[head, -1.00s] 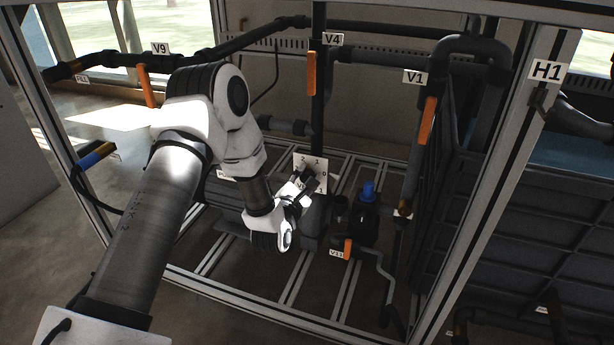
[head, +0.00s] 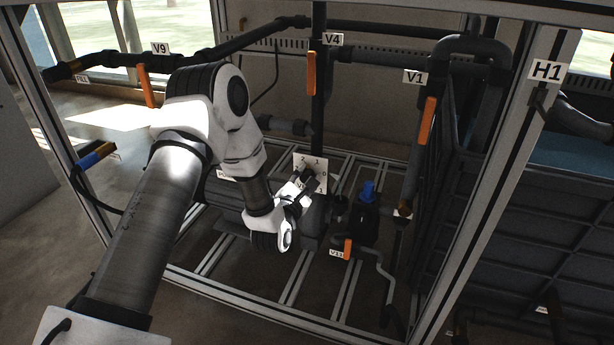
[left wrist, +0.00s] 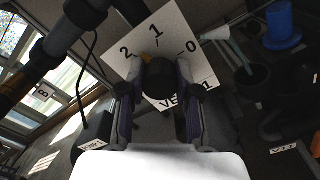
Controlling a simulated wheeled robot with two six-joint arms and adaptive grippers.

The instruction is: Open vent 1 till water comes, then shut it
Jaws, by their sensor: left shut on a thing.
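The white dial plate (head: 318,164) of the vent, with the figures 2, 1 and 0, stands low inside the frame. It also shows in the left wrist view (left wrist: 178,22), its "VE" label partly covered. My left gripper (head: 311,181) is in front of the plate. In the left wrist view, my left gripper (left wrist: 160,88) is shut on a dark round knob (left wrist: 160,86) at the plate's middle. I cannot make out any water. My right gripper is out of view.
A blue-topped dark fitting (head: 368,191) stands right of the plate. Orange handles sit on V1 (head: 427,121), V4 (head: 311,73), V9 (head: 147,86) and V11 (head: 348,249). Metal frame posts and dark pipes surround my arm.

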